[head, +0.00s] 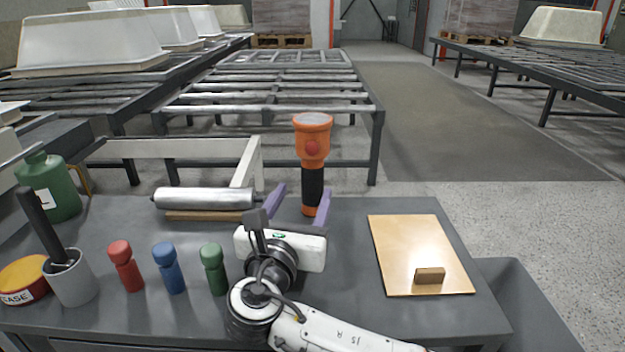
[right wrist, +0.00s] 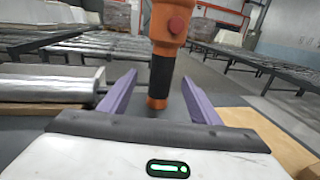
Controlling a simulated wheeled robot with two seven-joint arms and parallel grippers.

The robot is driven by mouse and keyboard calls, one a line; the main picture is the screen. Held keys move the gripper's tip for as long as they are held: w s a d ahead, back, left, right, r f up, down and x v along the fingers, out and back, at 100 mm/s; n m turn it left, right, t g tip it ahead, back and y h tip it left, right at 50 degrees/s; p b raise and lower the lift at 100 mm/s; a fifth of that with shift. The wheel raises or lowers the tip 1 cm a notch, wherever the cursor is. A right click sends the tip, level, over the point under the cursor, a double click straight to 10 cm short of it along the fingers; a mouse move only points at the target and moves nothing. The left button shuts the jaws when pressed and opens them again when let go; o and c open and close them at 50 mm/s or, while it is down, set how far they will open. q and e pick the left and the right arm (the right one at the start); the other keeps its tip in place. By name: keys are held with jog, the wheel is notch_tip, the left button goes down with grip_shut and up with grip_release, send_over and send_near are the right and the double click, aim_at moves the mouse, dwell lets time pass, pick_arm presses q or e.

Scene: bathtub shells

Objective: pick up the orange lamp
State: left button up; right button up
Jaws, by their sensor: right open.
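The orange lamp (head: 313,145) stands upright near the far edge of the grey table, with an orange head, a red button and a black handle. It also shows in the right wrist view (right wrist: 164,68), its top cut off by the frame. My right gripper (head: 300,195) is open, its purple fingers pointing at the lamp. In the right wrist view the lamp's lower handle shows between the two fingertips (right wrist: 160,85), with gaps on both sides. Whether the fingertips have reached the handle's depth is hard to tell. My left gripper is not in view.
A metal roller (head: 205,198) lies just left of the gripper. Red (head: 125,266), blue (head: 169,268) and green (head: 213,269) pegs stand at the front left, near a grey cup (head: 70,285) and a green jug (head: 50,187). A wooden board (head: 415,250) lies right.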

aim_at(310, 184)
jog(key=x, duration=0.2)
jog(key=b+x, duration=0.1)
jog(key=x, duration=0.1)
jog(key=shift+d, duration=0.25)
jog(key=shift+w, duration=0.5)
jog(key=c, duration=1.3)
